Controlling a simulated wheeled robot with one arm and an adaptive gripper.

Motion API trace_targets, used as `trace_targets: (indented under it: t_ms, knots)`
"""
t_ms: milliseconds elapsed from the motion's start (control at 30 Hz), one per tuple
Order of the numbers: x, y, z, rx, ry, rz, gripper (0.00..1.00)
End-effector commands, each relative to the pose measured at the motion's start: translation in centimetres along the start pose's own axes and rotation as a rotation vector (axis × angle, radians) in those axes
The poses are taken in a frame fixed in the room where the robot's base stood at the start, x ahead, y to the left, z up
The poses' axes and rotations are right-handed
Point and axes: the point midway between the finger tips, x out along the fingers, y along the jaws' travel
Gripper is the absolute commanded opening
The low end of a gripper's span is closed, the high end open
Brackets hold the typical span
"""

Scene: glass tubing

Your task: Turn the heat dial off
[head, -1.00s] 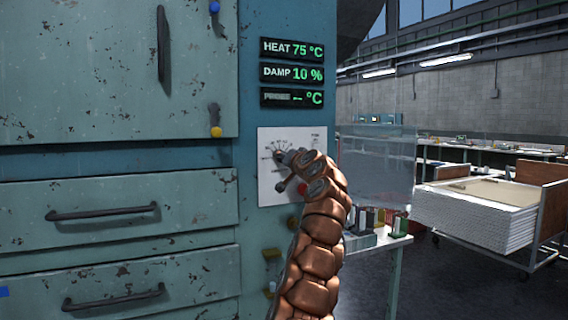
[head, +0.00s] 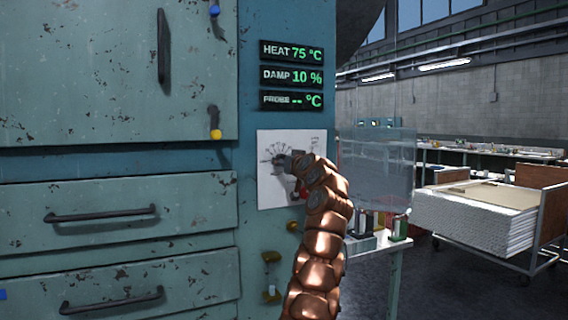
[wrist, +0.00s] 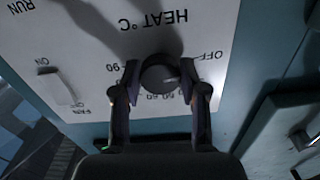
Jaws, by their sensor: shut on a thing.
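The heat dial (wrist: 158,76) is a dark round knob on a white panel labelled HEAT °C, seen upside down in the wrist view. Scale marks around it include OFF and 90. A pale mark shows on its right side; its exact setting is hard to read. My gripper (wrist: 160,72) has one finger on each side of the dial and is shut on it. In the head view my gripper (head: 288,164) is at the panel (head: 268,192) and mostly hides the dial. The HEAT display (head: 291,51) reads 75 °C.
A FAN switch (wrist: 62,88) is beside the dial in the wrist view. A red button (head: 303,195) is partly hidden by my arm. Drawers with handles (head: 102,214) are left. A clear sheet (head: 378,170) and a cart of boards (head: 475,215) are right.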

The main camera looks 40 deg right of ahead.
Motion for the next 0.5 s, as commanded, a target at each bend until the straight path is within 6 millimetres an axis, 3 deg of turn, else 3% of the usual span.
trace_targets:
  t_ms: [367, 400, 500]
  knots:
    - [0.00, 0.04, -0.01, -0.007, 0.000, 0.001, 0.08]
    - [0.00, 0.03, -0.01, -0.006, 0.000, 0.001, 0.44]
    - [0.00, 0.02, -0.01, -0.006, 0.000, 0.001, 0.54]
